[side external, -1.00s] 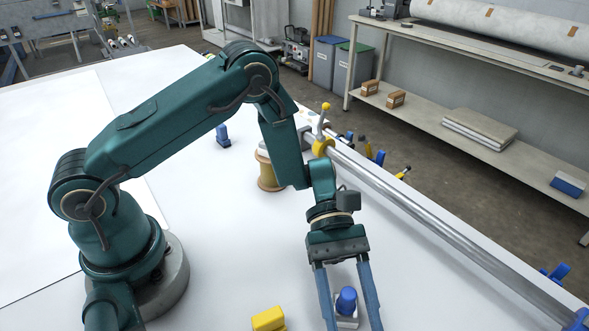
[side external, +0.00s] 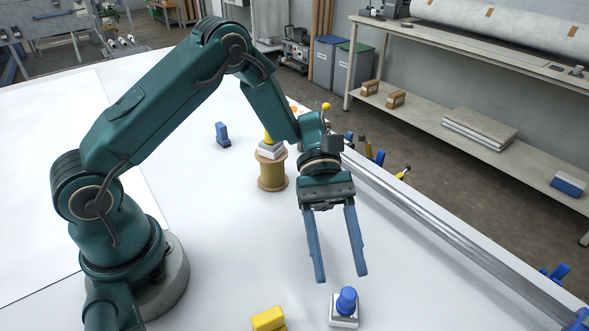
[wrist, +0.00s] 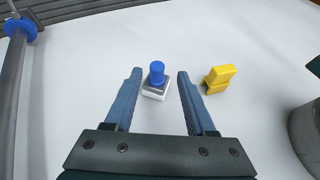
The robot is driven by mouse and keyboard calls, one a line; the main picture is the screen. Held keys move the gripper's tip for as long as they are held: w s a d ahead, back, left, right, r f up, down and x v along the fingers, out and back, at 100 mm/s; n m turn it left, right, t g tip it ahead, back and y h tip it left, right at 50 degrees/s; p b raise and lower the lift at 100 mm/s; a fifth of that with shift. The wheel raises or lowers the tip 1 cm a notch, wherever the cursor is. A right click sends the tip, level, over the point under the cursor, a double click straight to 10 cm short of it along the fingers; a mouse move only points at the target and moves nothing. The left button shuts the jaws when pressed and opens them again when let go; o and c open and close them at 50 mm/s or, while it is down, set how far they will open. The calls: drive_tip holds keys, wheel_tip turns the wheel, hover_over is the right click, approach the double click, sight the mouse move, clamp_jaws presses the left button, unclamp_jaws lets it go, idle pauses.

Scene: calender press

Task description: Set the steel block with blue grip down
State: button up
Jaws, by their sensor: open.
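The steel block with blue grip (side external: 344,311) stands upright on the white table near the front of the side view. Its blue knob points up. In the wrist view the block (wrist: 156,88) lies ahead of and between my fingertips. My gripper (side external: 342,277) is open and empty, raised above the block and a little behind it in the side view. The fingers do not touch the block.
A yellow block (side external: 268,319) stands left of the steel block. A wooden spool (side external: 271,172) bearing a pale block with a yellow grip stands farther back. A steel roller (side external: 450,229) runs along the right edge. A small blue object (side external: 222,134) stands at back left. The table between is clear.

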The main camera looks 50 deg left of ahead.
drive_tip(key=s+a+r+m+t+y, duration=0.4)
drive_tip(key=a+r+m+t+y, duration=0.1)
drive_tip(key=a+m+t, duration=0.1)
drive_tip(key=s+a+r+m+t+y, duration=0.3)
drive_tip(key=a+r+m+t+y, duration=0.2)
drive_tip(key=a, duration=0.3)
drive_tip(key=shift+s+a+r+m+t+y, duration=0.25)
drive_tip(key=shift+s+r+m+t+y, duration=0.2)
drive_tip(key=shift+y, duration=0.25)
